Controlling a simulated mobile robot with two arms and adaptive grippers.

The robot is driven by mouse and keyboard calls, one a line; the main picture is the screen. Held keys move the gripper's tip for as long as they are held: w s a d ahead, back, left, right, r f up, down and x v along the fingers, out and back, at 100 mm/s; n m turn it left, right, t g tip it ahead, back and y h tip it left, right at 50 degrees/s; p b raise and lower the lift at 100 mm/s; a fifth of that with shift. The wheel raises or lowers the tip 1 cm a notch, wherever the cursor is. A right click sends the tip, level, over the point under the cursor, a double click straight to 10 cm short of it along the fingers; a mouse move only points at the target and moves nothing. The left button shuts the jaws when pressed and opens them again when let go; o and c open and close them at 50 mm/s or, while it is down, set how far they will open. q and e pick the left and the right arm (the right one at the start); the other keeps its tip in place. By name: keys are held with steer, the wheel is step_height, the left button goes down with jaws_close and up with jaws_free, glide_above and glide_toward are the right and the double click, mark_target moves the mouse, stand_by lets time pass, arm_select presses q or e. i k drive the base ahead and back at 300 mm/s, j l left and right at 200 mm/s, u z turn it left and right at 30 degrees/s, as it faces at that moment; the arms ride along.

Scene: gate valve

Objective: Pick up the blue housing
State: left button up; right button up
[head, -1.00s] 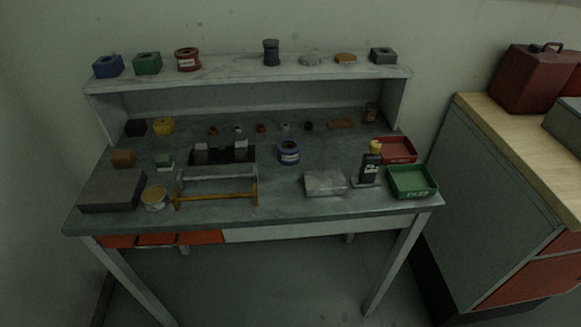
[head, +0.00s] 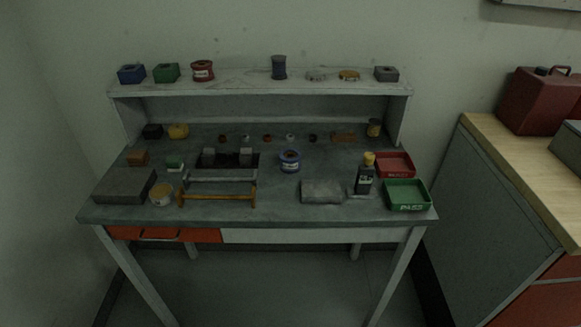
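Two blue things show in the head view, and I cannot tell for sure which is the housing. A square blue block with a dark opening in its top (head: 131,74) sits at the left end of the raised shelf. A round blue piece with a pale label and a dark open centre (head: 289,161) stands upright near the middle of the workbench top. Neither is touched by a gripper. Neither of my grippers is in view.
On the workbench (head: 250,212) are a yellow-brown handled rack (head: 218,197), a grey block (head: 321,191), a yellow-capped bottle (head: 365,176), a green tray (head: 407,196) and a red tray (head: 396,165). Green (head: 166,72) and red (head: 203,71) pieces share the shelf (head: 240,83).

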mark_target(289, 166)
steer(key=i+j+z, duration=0.2)
steer(key=j, duration=0.4)
steer(key=i+j+z, duration=0.2)
steer(key=j, duration=0.4)
steer(key=j+z, duration=0.2)
steer(key=j, duration=0.4)
